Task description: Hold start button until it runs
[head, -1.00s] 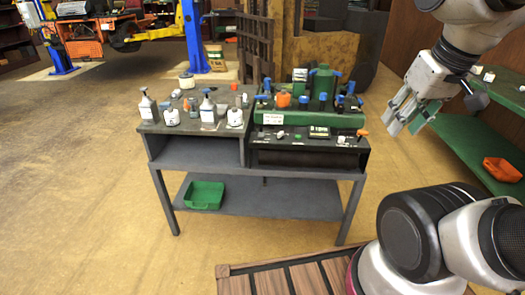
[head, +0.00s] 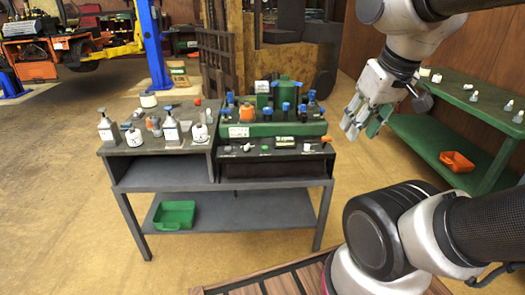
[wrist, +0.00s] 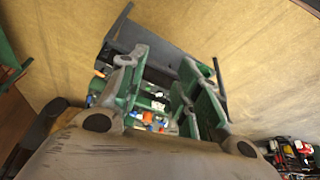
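A grey workbench (head: 240,180) stands ahead of me. Which control is the start button is too small to tell. My gripper (head: 356,124) hangs in the air to the right of the panel in the head view, touching nothing. In the wrist view its fingers (wrist: 160,95) are spread apart and empty, with the bench top seen between and beyond them.
A green rack (head: 275,129) with blue-capped items sits behind the panel. White bottles (head: 172,130) crowd the bench's left half. A green tray (head: 174,214) lies on the lower shelf. A green side bench (head: 480,120) stands at right. Open floor lies left.

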